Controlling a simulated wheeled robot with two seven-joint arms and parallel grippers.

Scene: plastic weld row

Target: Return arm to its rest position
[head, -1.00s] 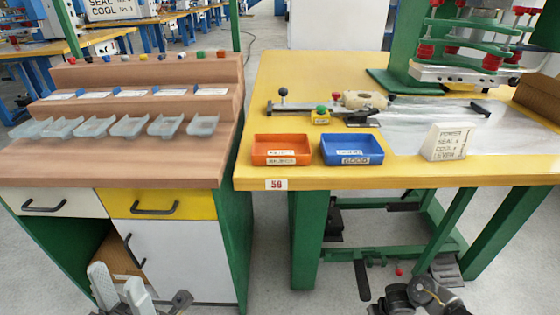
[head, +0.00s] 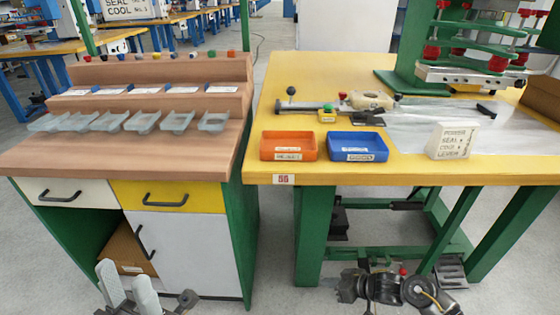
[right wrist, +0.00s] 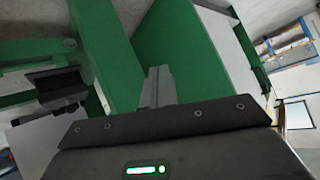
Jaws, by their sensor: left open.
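My left gripper (head: 128,288) shows at the bottom left of the head view, its two pale fingers apart with nothing between them. It is in front of the drawer cabinet, below the worktop. My right arm's dark wrist and gripper (head: 350,287) show at the bottom right of the head view, low in front of the yellow table. In the right wrist view the right gripper's grey fingers (right wrist: 158,86) stand close together with nothing visible held. Green frame parts fill the view beyond them.
The yellow table (head: 300,85) carries an orange tray (head: 288,157), a blue tray (head: 357,158), a white sign block (head: 454,141) and the green press (head: 415,50). The brown stepped bench (head: 120,160) with several clear bins is at left. Green table legs (head: 311,235) stand beyond my right arm.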

